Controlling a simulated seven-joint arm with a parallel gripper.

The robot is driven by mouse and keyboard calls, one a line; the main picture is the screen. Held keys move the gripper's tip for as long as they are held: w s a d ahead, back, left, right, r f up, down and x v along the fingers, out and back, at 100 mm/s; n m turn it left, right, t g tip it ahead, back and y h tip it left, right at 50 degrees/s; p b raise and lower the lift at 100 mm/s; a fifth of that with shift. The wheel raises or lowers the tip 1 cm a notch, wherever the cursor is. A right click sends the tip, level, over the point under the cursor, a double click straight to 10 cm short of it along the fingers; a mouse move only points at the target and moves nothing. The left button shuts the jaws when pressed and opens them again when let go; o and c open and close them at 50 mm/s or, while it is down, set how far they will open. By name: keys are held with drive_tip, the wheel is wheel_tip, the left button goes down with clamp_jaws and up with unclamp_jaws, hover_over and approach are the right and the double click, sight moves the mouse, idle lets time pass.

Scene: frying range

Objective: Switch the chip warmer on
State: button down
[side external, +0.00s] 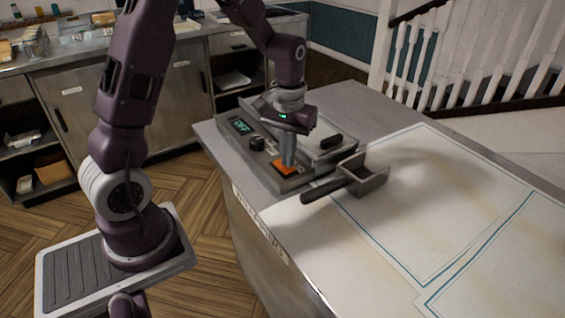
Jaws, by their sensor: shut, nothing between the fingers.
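The chip warmer (263,158) is a grey metal unit at the far left corner of the counter. Its small display (241,126) lights up green and seems to read OFF. A black knob (257,143) sits next to the display, and an orange switch (284,169) is on the near part of its panel. My gripper (289,164) is shut and empty, pointing down with its fingertips at the orange switch. I cannot tell whether the tips touch the switch, and they hide part of it.
A metal scoop (359,176) with a dark handle (323,190) lies just right of the warmer, close to my gripper. The counter (450,215) to the right is clear, with blue-lined paper sheets. Cabinets (130,95) stand behind, and a white railing (470,60) is at back right.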

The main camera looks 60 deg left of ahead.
drive_tip(key=shift+f, duration=0.55)
drive_tip(key=shift+r, duration=3.55)
drive_tip(key=s+d+r+m+t, duration=0.2)
drive_tip(key=s+d+r+m, duration=0.1)
drive_tip(key=s, duration=0.6)
drive_tip(key=s+d+r+m+t, duration=0.3)
drive_tip(key=s+d+r, duration=0.3)
drive_tip(key=s, duration=0.4)
drive_tip(key=shift+s+d+r+t, duration=0.25)
drive_tip(key=shift+s+d+t, duration=0.05)
drive_tip(key=shift+d, duration=0.15)
